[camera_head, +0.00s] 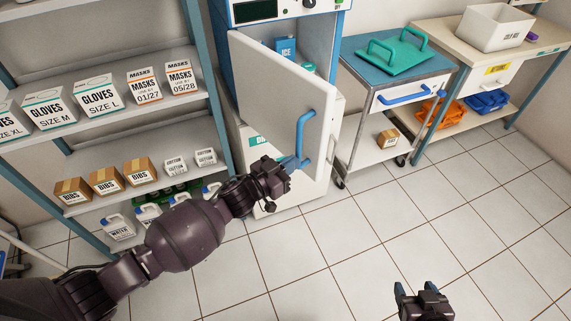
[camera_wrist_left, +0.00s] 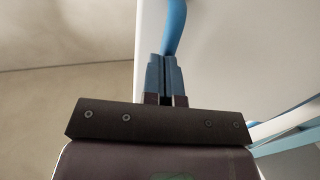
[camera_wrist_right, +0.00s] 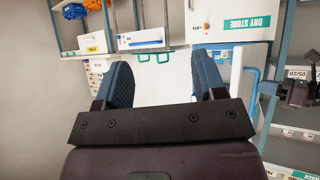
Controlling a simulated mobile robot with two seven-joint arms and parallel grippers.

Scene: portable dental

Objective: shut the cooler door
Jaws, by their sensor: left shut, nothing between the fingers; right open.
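The cooler door (camera_head: 278,98) is a white panel that stands open, swung out from the blue-framed cooler (camera_head: 318,40). Its blue bar handle (camera_head: 303,135) is on the door's outer face, near the right edge. My left gripper (camera_head: 296,163) is shut and empty at the lower end of the handle. In the left wrist view its closed blue fingers (camera_wrist_left: 166,75) point at the handle (camera_wrist_left: 174,28), beside the white door face (camera_wrist_left: 230,60); I cannot tell if they touch. My right gripper (camera_head: 420,288) is open and empty over the floor, away from the door.
Inside the cooler a blue ICE box (camera_head: 285,47) shows. A shelf rack (camera_head: 150,112) with gloves, masks and bibs boxes stands left. A cart (camera_head: 352,75) with a green tray (camera_head: 395,53) stands right of the cooler. The tiled floor (camera_head: 450,195) at the front right is clear.

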